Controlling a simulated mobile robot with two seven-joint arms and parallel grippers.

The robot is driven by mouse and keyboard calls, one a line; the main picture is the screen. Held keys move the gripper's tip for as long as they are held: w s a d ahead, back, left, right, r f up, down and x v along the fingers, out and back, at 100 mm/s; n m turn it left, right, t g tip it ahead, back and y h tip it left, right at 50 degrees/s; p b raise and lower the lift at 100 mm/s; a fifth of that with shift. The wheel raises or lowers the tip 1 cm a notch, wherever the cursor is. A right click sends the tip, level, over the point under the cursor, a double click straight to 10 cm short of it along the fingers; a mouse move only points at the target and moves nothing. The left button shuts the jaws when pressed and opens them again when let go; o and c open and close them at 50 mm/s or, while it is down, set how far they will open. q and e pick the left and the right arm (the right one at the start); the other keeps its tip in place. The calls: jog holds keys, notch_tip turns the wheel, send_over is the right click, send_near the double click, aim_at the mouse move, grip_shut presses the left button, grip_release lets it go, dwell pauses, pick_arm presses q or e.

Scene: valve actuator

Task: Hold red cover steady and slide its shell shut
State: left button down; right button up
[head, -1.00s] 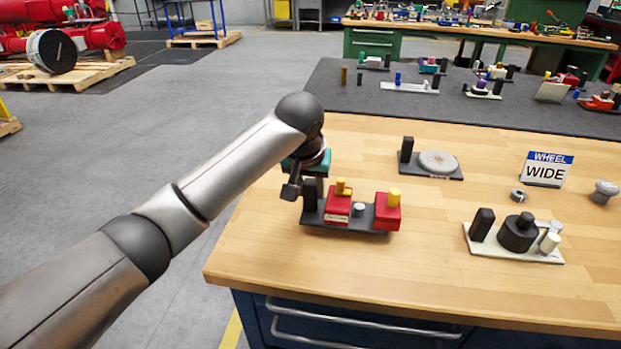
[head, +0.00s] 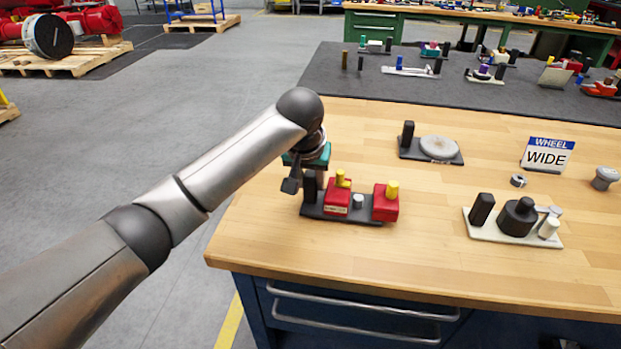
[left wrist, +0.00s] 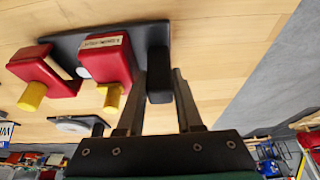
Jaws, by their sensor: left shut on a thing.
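The red cover stands on a dark base plate near the table's left edge. It shows as two separate red blocks: a left block (head: 337,201) with a pale label and a right block (head: 385,206), each with a yellow post. A small pale cylinder (head: 358,201) sits in the gap between them. My left gripper (left wrist: 159,88) is shut on the black upright post (left wrist: 159,70) at the plate's left end; in the head view my wrist partly hides this post (head: 310,187). The left wrist view also shows the labelled block (left wrist: 106,62) and the other red block (left wrist: 44,72). My right gripper is out of view.
Behind is a dark plate with a grey disc (head: 439,148). To the right are a pale plate with a black knob (head: 518,217), a "WHEEL WIDE" sign (head: 548,155) and a small metal ring (head: 518,181). The wood in front of the red cover is clear.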

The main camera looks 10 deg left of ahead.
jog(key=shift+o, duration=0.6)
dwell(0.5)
